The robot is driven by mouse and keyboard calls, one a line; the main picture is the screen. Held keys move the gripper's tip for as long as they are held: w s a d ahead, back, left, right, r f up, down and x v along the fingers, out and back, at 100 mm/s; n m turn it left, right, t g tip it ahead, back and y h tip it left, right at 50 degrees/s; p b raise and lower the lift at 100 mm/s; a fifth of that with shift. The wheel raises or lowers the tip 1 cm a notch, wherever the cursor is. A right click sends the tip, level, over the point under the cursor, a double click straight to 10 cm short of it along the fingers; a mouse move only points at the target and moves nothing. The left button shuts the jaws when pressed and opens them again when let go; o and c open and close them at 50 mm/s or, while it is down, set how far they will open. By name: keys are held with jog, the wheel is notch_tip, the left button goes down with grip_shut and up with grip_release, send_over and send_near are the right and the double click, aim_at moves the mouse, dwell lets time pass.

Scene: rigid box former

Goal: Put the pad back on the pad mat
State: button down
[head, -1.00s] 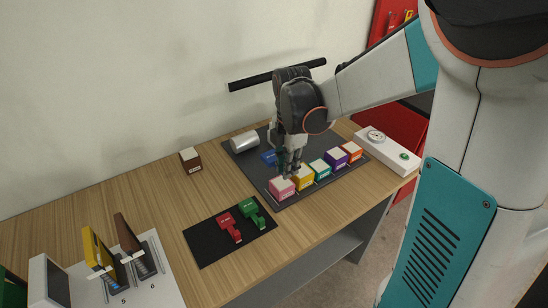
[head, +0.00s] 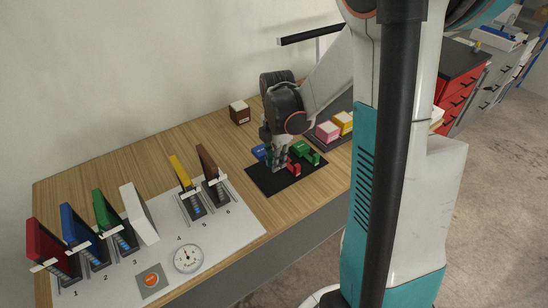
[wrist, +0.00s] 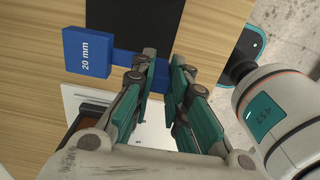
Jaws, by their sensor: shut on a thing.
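The blue pad, marked "20 mm", shows as a blue block (wrist: 87,52) in the wrist view and as a small blue patch (head: 259,152) in the head view. The block sticks out to the left of the fingers. The black pad mat (head: 275,187) lies below and in front, with the red pad (head: 294,168) and green pad (head: 304,150) on its right part. I cannot tell whether the blue pad touches anything.
A grey-white station (head: 215,228) with several coloured upright panels and a dial stands left of the mat. A brown box with a white top (head: 239,112) stands behind. Pink (head: 328,131) and yellow (head: 344,122) boxes stand on a dark mat to the right.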

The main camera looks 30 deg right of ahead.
jog(key=shift+f+b, duration=2.6)
jog(key=shift+f, duration=1.3)
jog(key=shift+f, duration=0.25)
jog(key=c, duration=1.5)
grip_release()
notch_tip(320, 180, up, 12)
jog(key=shift+r, duration=0.1)
